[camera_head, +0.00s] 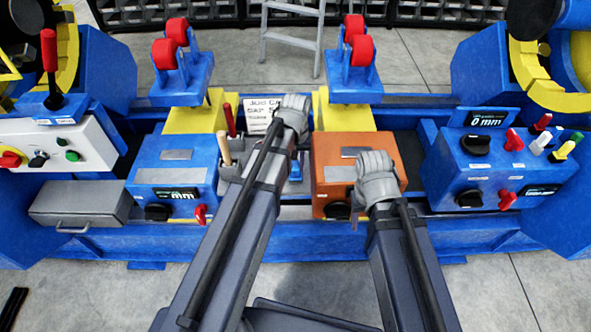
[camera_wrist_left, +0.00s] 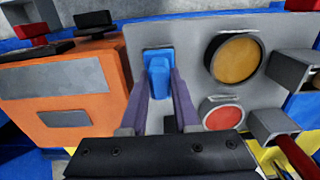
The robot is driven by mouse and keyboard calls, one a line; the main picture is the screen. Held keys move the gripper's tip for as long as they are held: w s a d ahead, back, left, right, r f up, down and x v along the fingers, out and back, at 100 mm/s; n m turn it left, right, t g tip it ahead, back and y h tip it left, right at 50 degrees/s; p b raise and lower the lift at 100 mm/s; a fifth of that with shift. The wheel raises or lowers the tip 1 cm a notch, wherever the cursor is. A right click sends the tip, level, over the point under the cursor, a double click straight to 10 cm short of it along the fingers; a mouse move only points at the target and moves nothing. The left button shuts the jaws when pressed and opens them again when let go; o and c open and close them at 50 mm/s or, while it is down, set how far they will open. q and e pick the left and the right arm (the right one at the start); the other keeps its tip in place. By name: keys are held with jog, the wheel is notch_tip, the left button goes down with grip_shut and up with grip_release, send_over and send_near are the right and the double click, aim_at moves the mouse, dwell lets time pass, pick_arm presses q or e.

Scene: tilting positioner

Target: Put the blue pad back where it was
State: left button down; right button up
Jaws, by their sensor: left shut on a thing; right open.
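The blue pad (camera_wrist_left: 157,60) shows in the left wrist view, between the two finger tips of my left gripper (camera_wrist_left: 160,85). The gripper is shut on it. The pad is right in front of the grey panel (camera_wrist_left: 190,50); I cannot tell whether it touches the panel. In the head view my left gripper (camera_head: 296,160) is over the middle of the machine, left of the orange box, and its wrist hides most of the pad. My right gripper (camera_head: 356,208) is open and empty at the front of the orange box (camera_head: 332,150); its fingers are mostly hidden by its wrist.
An amber round button (camera_wrist_left: 237,57) and a red button (camera_wrist_left: 221,112) sit beside the pad. A red lever (camera_wrist_left: 298,158) and grey brackets stick out nearby. A blue control box (camera_head: 175,165) stands to the left. Red rollers (camera_head: 358,45) stand behind. A grey drawer box (camera_head: 80,203) is far left.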

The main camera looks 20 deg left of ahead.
aim_at(295, 164)
pick_arm(q)
jog(key=shift+f, duration=0.15)
jog(key=c, duration=0.7)
grip_release()
jog(key=shift+o, duration=0.2)
notch_tip(295, 164, up, 12)
jog(key=p, duration=1.2)
jog(key=s+d+m+y, duration=0.1)
jog(key=s+d+m, duration=0.6)
jog(key=s+d, duration=0.3)
jog(key=s, duration=0.4)
jog(key=shift+s+d+r, duration=0.15)
jog(key=shift+d+r, duration=0.05)
jog(key=shift+d, duration=0.05)
